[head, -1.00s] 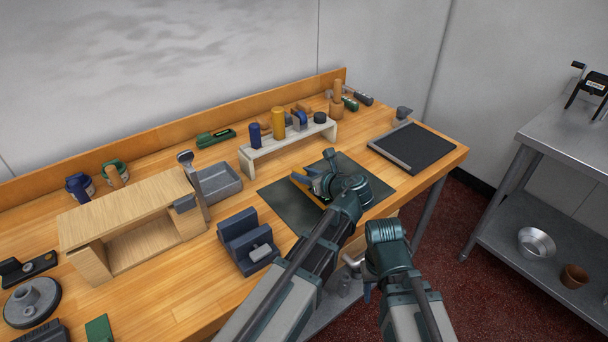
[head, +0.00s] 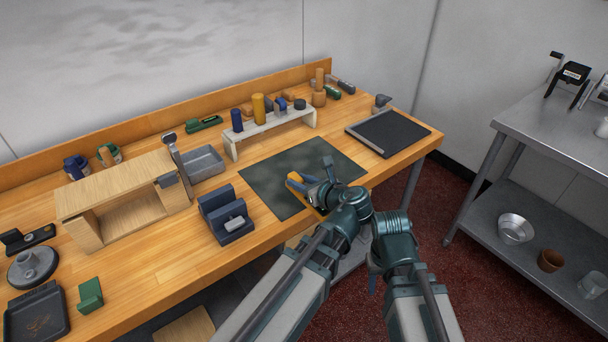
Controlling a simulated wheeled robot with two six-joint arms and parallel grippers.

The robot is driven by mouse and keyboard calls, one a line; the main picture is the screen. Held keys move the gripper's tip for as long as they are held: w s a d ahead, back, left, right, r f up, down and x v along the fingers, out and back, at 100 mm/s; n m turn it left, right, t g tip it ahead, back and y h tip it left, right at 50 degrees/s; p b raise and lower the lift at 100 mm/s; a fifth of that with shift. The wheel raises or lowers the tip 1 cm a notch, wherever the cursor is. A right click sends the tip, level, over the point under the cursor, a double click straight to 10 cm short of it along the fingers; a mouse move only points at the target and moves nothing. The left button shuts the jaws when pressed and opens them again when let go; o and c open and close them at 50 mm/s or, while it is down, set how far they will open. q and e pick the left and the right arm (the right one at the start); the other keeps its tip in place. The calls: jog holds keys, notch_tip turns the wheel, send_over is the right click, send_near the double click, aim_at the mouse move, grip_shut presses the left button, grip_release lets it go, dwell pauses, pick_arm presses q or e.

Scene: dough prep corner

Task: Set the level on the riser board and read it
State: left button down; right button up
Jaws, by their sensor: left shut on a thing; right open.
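A yellow-orange piece (head: 295,180), which looks like the level, is shut in my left gripper (head: 312,186). The gripper covers most of it, and no vial reading shows. They are over the front right part of the dark mat (head: 268,180); I cannot tell whether the piece touches it. My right gripper (head: 373,281) is past the bench's front edge, apart from everything, its fingers mostly hidden. Two raised boards are in view: a white one (head: 245,131) at the back, bearing several small items, and a bare-topped pale wooden one (head: 110,188) at left. Which is the riser board is unclear.
A blue-grey block holder (head: 213,205) stands left of the mat. A grey tray (head: 205,164) is beside the wooden stand. A dark framed slab (head: 400,130) lies at right. A steel table (head: 545,125) stands apart at far right.

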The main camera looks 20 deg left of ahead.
aim_at(301, 182)
pick_arm(q)
jog(key=shift+s+d, duration=0.2)
jog(key=shift+s, duration=0.1)
jog(key=shift+r, duration=0.1)
notch_tip(301, 182, up, 4)
jog(key=p, duration=0.4)
dwell(0.3)
dwell(0.6)
